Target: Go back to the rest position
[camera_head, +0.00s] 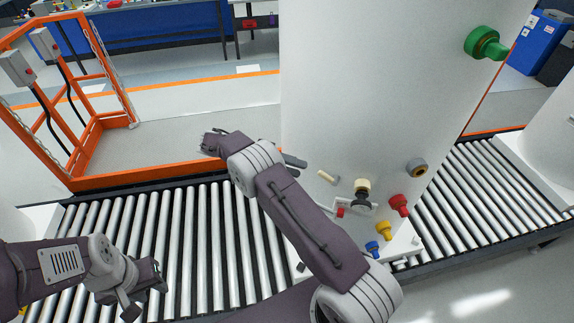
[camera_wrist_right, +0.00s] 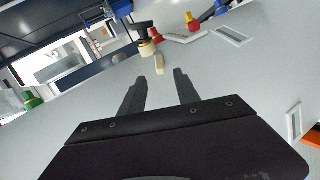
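The task names no object. My right arm reaches up across the middle of the head view, and its gripper (camera_head: 296,161) is beside the large white tank (camera_head: 390,90), partly hidden behind its own wrist. In the right wrist view, the two dark fingers of my right gripper (camera_wrist_right: 168,74) are apart with nothing between them. They point along the tank wall toward a small pale peg (camera_wrist_right: 159,63), which lies beyond the tips. My left gripper (camera_head: 145,289) is low at the left, over the rollers. Its fingers look apart and empty.
A roller conveyor (camera_head: 180,235) runs beneath both arms. The tank carries a green valve (camera_head: 485,44) and red (camera_head: 400,204), yellow (camera_head: 383,230) and blue (camera_head: 372,249) fittings near its base. An orange rail frame (camera_head: 120,175) stands at the left. Another white tank (camera_head: 545,140) is at the right.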

